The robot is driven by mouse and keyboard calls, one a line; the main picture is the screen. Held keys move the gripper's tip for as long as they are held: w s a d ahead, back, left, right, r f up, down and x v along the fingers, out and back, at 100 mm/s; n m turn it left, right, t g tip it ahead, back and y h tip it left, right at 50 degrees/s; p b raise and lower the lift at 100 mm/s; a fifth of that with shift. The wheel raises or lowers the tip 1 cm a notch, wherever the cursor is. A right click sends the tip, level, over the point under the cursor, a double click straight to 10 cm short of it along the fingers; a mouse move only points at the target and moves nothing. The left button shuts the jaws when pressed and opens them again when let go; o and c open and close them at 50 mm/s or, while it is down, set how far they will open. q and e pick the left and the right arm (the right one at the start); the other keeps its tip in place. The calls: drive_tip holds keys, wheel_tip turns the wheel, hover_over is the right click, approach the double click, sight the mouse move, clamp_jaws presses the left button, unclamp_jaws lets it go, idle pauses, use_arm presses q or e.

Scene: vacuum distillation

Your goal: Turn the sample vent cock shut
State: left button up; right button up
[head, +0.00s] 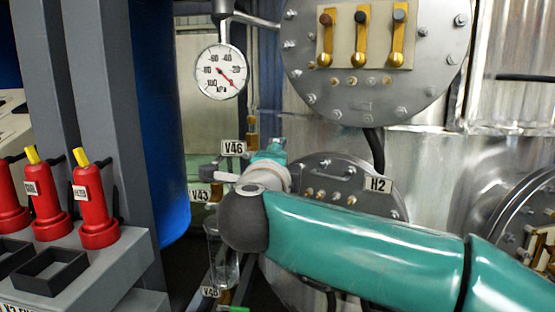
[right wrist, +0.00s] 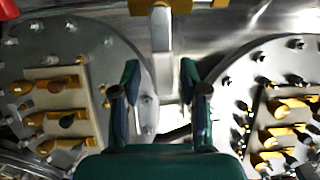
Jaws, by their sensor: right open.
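Tags V46 (head: 233,148), V43 (head: 199,195) and V48 (head: 210,292) mark small brass fittings on the pipework in the head view. I cannot tell which fitting is the sample vent cock. A brass fitting (head: 252,125) stands beside V46, and a green handle (head: 238,309) shows beside V48. My right gripper (head: 268,153) is near V46, mostly hidden behind its own wrist. In the right wrist view its teal fingers (right wrist: 160,88) are open, apart and empty. A pale upright bar (right wrist: 161,45) with a yellow top lies beyond the gap. My left gripper is out of view.
A pressure gauge (head: 222,71) hangs above V46. A round bolted flange with brass levers (head: 375,65) is at upper right, and a smaller flange tagged H2 (head: 378,184) is below. Red bottles (head: 95,205) stand in a rack at left. A clear vessel (head: 222,265) hangs below V43.

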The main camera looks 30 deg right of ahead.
drive_tip(key=v, duration=1.2)
drive_tip(key=shift+w+f, duration=0.1)
